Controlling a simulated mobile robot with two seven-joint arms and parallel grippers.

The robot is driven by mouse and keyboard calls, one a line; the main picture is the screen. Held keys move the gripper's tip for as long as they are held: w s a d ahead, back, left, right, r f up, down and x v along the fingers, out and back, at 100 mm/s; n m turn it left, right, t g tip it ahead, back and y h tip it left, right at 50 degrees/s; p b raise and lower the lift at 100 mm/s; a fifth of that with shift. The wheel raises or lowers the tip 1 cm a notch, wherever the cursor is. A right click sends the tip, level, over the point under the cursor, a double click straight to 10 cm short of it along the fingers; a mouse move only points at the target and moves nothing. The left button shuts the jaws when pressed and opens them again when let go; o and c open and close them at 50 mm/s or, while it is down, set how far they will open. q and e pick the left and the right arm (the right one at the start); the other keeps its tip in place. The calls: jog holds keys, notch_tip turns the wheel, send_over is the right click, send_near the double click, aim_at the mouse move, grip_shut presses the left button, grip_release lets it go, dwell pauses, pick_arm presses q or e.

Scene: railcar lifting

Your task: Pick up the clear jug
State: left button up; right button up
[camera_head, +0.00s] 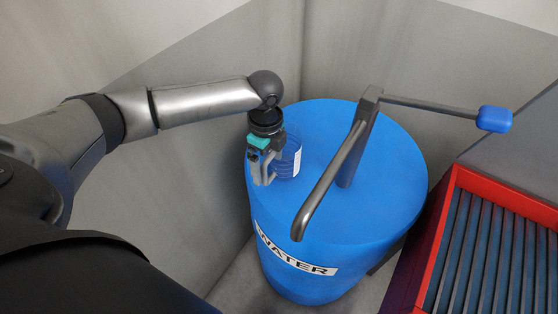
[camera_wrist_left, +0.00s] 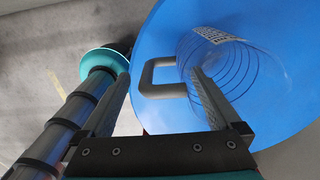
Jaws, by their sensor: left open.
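The clear jug (camera_head: 291,158) stands on top of the blue water barrel (camera_head: 385,200), near its left edge. It is see-through with dark ring lines and a white label. In the left wrist view the jug (camera_wrist_left: 250,70) shows with its grey handle (camera_wrist_left: 160,77) toward my gripper. My left gripper (camera_head: 264,180) is at the jug's left side. In the left wrist view my left gripper (camera_wrist_left: 160,85) is open, with the handle appearing between its fingers. I cannot tell whether the fingers touch the jug or handle. My right gripper is not in view.
A grey pump spout and post (camera_head: 332,180) rise from the barrel top right of the jug, with a lever ending in a blue grip (camera_head: 494,119). A red-framed rack of dark bars (camera_head: 490,250) stands at the right. Grey walls stand close behind the barrel.

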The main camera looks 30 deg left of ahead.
pick_arm(q)
jog(key=shift+f, duration=0.3)
grip_shut()
dwell(0.6)
